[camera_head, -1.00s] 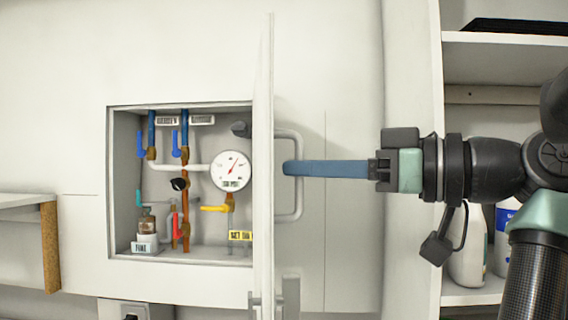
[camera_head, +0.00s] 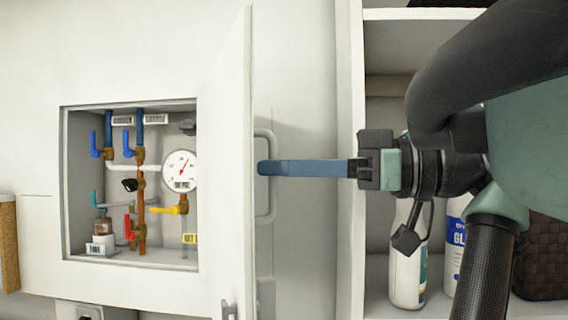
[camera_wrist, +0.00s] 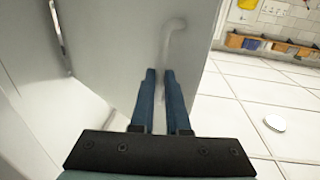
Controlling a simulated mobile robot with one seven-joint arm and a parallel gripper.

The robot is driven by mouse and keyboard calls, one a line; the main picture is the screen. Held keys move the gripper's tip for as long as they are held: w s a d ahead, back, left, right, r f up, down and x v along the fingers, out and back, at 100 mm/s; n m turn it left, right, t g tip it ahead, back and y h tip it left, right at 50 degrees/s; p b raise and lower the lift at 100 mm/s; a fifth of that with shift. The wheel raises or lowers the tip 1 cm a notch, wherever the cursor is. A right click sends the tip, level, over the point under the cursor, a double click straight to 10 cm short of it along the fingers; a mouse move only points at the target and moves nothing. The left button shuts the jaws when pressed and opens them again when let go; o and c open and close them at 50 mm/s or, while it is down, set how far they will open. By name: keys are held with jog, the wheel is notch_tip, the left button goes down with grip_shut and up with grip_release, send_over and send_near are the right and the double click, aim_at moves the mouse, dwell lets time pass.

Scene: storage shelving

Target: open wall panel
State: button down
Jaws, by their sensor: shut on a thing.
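The white wall panel (camera_head: 228,170) stands swung out from its recessed box, with its inner face visible in the head view. Its grey bar handle (camera_head: 272,178) is on the outer face, to the right of the panel's edge. My gripper (camera_head: 262,168) comes from the right with its blue fingers at the handle. In the wrist view the fingers (camera_wrist: 160,78) are close together in front of the panel's outer face (camera_wrist: 120,45) and shut on the handle (camera_wrist: 172,32). The handle's gripped part is hidden between the fingers.
The open box (camera_head: 82,245) holds pipes, colored valves and a round gauge (camera_head: 181,171). A shelf unit (camera_head: 352,230) with white bottles (camera_head: 408,270) stands right, partly behind my arm. The wrist view shows tiled floor (camera_wrist: 225,110) with a white disc (camera_wrist: 274,123).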

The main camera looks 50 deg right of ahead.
jog(key=shift+w, duration=0.3)
jog(key=c, duration=1.1)
grip_release()
jog(key=shift+w, duration=0.15)
jog(key=shift+o, duration=0.9)
jog(key=shift+w+d+f, duration=0.15)
jog(key=shift+w+f, duration=0.05)
jog(key=shift+w, duration=0.1)
jog(key=b+v, duration=0.5)
jog(key=v, duration=0.8)
jog(key=shift+s, duration=0.2)
